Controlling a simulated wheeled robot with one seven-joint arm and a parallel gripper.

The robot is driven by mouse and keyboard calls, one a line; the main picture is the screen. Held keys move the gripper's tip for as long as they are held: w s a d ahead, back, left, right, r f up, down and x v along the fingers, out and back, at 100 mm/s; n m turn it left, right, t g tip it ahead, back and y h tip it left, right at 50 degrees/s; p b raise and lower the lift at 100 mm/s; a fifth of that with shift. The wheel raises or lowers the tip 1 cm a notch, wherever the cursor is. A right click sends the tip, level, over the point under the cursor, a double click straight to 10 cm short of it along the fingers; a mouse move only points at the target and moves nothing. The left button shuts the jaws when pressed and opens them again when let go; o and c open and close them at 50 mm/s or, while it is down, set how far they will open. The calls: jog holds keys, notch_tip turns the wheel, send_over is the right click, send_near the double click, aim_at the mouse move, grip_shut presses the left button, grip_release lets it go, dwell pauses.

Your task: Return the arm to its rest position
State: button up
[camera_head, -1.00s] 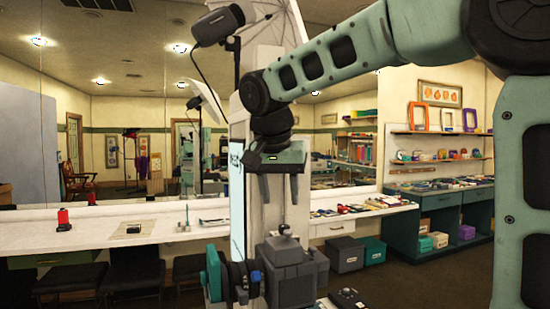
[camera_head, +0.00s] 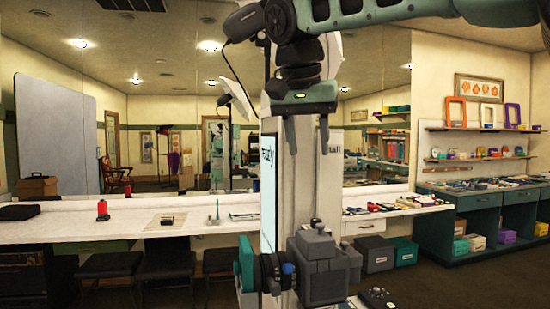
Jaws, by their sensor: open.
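My gripper (camera_head: 307,143) hangs pointing down in the upper middle of the head view, in front of a tall white column with a lit screen (camera_head: 268,195). Its two fingers are apart with nothing between them. The arm reaches in from the top right, above the gripper. Below the gripper, and apart from it, stands a grey machine (camera_head: 318,268) with a teal wheel and a dark blue part on its left side.
A long white counter (camera_head: 65,230) with a red-and-black item (camera_head: 102,210) runs along the mirrored wall. Dark stools (camera_head: 165,262) stand under it. Shelves with coloured frames (camera_head: 457,112) and a teal cabinet (camera_head: 480,228) are at the right. Dark floor shows at the lower right.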

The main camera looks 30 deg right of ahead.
jog(key=s+a+f+n+g+y, duration=0.1)
jog(key=s+a+f+n+y, duration=0.15)
jog(key=a+f+n, duration=0.45)
jog(key=s+a+f+n+y, duration=0.1)
jog(key=s+a+f+n, duration=0.3)
jog(key=a+f, duration=0.7)
jog(key=s+f+n+g, duration=0.1)
jog(key=s+f+n, duration=0.5)
jog(key=s+f, duration=0.8)
jog(key=shift+a+f+n+g+y, duration=0.3)
jog(key=shift+a+f+g+y, duration=0.1)
jog(key=shift+f, duration=0.55)
